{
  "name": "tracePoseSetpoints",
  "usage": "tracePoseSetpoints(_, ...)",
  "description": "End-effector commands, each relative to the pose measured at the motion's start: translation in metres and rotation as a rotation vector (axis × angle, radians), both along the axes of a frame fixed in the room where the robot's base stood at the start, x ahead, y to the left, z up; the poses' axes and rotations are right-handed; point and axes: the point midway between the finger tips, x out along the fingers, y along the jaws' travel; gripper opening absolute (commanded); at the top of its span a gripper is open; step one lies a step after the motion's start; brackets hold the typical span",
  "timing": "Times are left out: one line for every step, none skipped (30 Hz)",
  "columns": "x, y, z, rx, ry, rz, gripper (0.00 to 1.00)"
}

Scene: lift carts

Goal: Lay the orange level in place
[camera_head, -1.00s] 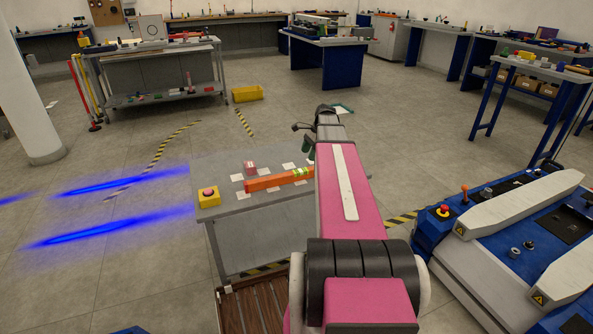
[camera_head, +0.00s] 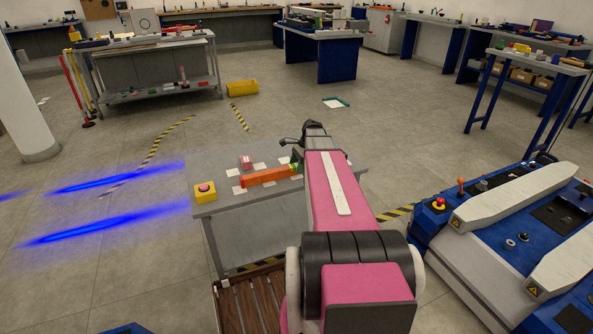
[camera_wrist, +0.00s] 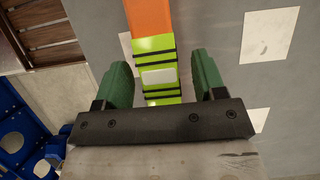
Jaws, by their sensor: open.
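The orange level (camera_head: 265,177) lies on the grey table in front of me, its far end hidden behind my arm in the head view. In the wrist view its orange bar (camera_wrist: 149,18) runs into a lime-green section with dark bands and a pale patch (camera_wrist: 158,77). My gripper (camera_wrist: 164,80) is open, with its two green fingers on either side of the lime-green section. I see a gap on both sides of the level. In the head view the gripper is mostly hidden by my pink arm.
A blue cart (camera_head: 510,235) stands at right.

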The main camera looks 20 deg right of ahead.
Motion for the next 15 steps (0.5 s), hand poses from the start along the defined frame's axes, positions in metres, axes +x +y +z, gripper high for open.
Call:
tracePoseSetpoints(-0.0002, 0.0028, -0.0064, 0.001, 0.002, 0.001, 0.64)
tracePoseSetpoints(-0.0002, 0.0037, -0.0085, 0.001, 0.002, 0.001, 0.64)
tracePoseSetpoints(-0.0002, 0.0046, -0.0102, 0.001, 0.001, 0.0, 0.64)
tracePoseSetpoints(-0.0001, 0.0048, -0.0109, 0.0, 0.001, 0.0, 0.64)
tracePoseSetpoints(-0.0001, 0.005, -0.011, 0.0, 0.001, 0.001, 0.64)
tracePoseSetpoints(0.0, 0.0049, -0.0111, 0.0, 0.0, 0.0, 0.64)
tracePoseSetpoints(0.0, 0.0049, -0.0108, 0.0, 0.0, 0.001, 0.64)
tracePoseSetpoints(0.0, 0.0049, -0.0107, 0.0, 0.0, 0.001, 0.64)
tracePoseSetpoints(0.0, 0.0048, -0.0108, 0.0, 0.0, 0.001, 0.64)
tracePoseSetpoints(0.0, 0.0048, -0.0107, 0.0, 0.0, 0.001, 0.61)
tracePoseSetpoints(-0.0001, 0.0048, -0.0107, 0.0, 0.0, 0.001, 0.51)
tracePoseSetpoints(0.0, 0.0048, -0.0107, 0.0, 0.0, 0.001, 0.38)
tracePoseSetpoints(-0.0001, 0.0048, -0.0107, 0.0, 0.0, 0.0, 0.28)
tracePoseSetpoints(-0.0001, 0.0048, -0.0107, 0.0, 0.0, 0.0, 0.18)
tracePoseSetpoints(-0.0001, 0.0047, -0.0106, 0.0, 0.0, 0.0, 0.05)
